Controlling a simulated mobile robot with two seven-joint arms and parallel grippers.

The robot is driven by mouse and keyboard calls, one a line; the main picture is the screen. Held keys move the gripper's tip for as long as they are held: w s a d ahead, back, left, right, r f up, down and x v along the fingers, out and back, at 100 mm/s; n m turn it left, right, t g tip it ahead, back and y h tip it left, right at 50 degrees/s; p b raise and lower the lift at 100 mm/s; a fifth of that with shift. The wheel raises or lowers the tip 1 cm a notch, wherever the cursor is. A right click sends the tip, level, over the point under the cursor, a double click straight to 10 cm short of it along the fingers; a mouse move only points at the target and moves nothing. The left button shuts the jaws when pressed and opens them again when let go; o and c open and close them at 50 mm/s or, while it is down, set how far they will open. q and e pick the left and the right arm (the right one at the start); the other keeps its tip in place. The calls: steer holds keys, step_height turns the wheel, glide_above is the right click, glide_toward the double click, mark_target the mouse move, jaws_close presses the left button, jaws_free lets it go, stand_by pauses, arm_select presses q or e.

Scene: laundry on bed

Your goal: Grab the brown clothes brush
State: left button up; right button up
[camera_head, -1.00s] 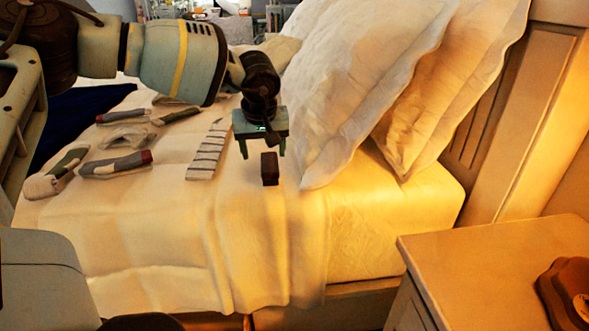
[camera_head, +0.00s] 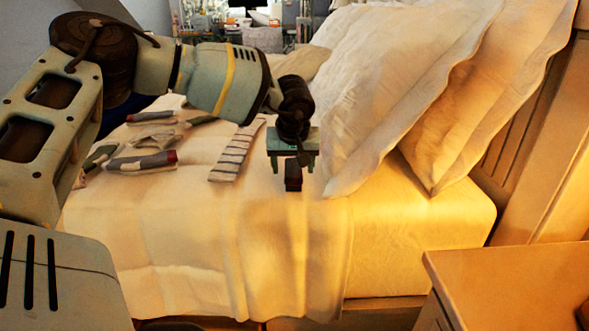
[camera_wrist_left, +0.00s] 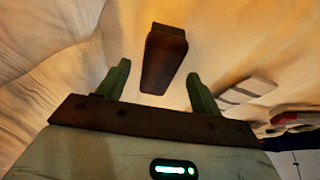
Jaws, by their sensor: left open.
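The brown clothes brush (camera_head: 293,178) is a small dark brown block on the bed, in front of the pillows. My left gripper (camera_head: 292,166) is open, with its fingers just above and behind the brush in the head view. In the left wrist view the brush (camera_wrist_left: 164,60) lies beyond and between the two green fingertips of the gripper (camera_wrist_left: 157,80). I see no contact with the fingers. My right gripper is not in view.
A striped cloth (camera_head: 237,151) lies left of the brush, with several rolled socks (camera_head: 142,162) farther left. White pillows (camera_head: 375,90) lean close on the right. A wooden nightstand (camera_head: 510,285) stands at the lower right. The sheet toward the bed's front edge is clear.

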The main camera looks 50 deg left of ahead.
arm_select(q)
steer(key=x, duration=0.2)
steer(key=shift+w+f, duration=0.15)
steer(key=shift+f, duration=0.25)
steer(key=shift+r, duration=0.1)
